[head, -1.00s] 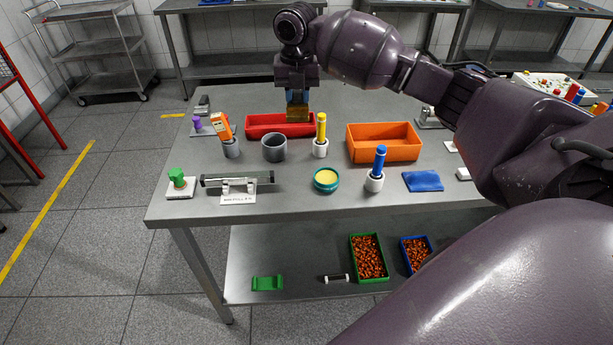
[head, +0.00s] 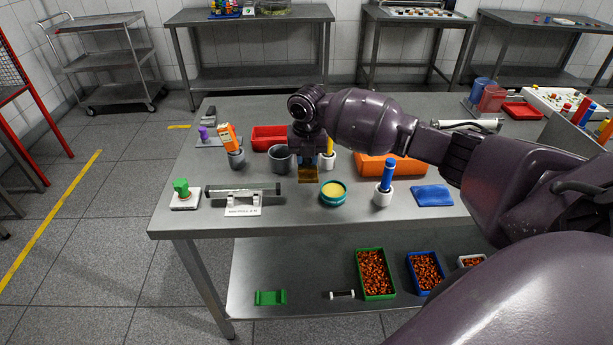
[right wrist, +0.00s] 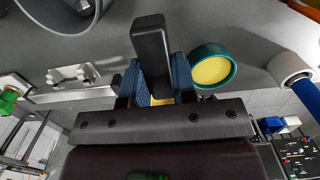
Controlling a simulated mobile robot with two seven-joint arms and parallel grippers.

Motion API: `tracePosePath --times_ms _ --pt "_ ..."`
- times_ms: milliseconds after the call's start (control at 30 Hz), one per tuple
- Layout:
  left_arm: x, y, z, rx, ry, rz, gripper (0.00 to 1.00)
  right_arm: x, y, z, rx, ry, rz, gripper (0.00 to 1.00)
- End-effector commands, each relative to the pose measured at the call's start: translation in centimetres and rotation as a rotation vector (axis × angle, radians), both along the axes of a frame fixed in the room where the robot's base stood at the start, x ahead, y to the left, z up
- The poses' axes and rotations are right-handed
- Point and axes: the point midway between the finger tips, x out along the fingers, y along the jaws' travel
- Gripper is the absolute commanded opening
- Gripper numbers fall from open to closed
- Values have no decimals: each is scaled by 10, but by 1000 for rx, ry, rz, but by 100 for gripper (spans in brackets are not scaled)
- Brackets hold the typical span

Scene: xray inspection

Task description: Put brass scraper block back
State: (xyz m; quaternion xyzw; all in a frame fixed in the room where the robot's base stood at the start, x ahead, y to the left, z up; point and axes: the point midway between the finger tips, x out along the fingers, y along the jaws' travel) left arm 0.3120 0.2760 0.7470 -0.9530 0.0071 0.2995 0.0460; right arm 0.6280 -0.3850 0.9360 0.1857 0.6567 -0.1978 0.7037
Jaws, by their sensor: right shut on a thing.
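My right gripper (head: 309,161) is shut on the brass scraper block (head: 312,176) and holds it over the middle of the table, between the black-and-silver gauge on the white stand and the teal dish of yellow paste (head: 333,192). In the right wrist view the blue fingers of the gripper (right wrist: 158,80) flank a dark bar, with a sliver of yellow between them; most of the block is hidden there. The teal dish (right wrist: 212,66) lies just right of the fingers. I cannot tell how high the block is above the table. My left gripper is not in view.
A grey cup (head: 281,158) stands behind left of the block. A red tray (head: 268,137) and an orange tray (head: 374,165) stand farther back. A blue-handled tool in a white holder (head: 383,194) and a blue cloth (head: 432,195) are right. The gauge (head: 242,190) lies left.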

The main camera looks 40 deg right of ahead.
Motion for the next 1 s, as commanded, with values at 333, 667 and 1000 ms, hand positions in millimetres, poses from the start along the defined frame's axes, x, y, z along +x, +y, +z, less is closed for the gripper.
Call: tracePosePath --times_ms 333,667,1000 --pt "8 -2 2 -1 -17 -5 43 -1 0 -42 0 4 -1 3" --pt "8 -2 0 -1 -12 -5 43 0 0 -57 -1 -1 0 3" --pt "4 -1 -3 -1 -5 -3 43 0 0 -60 0 0 0 42"
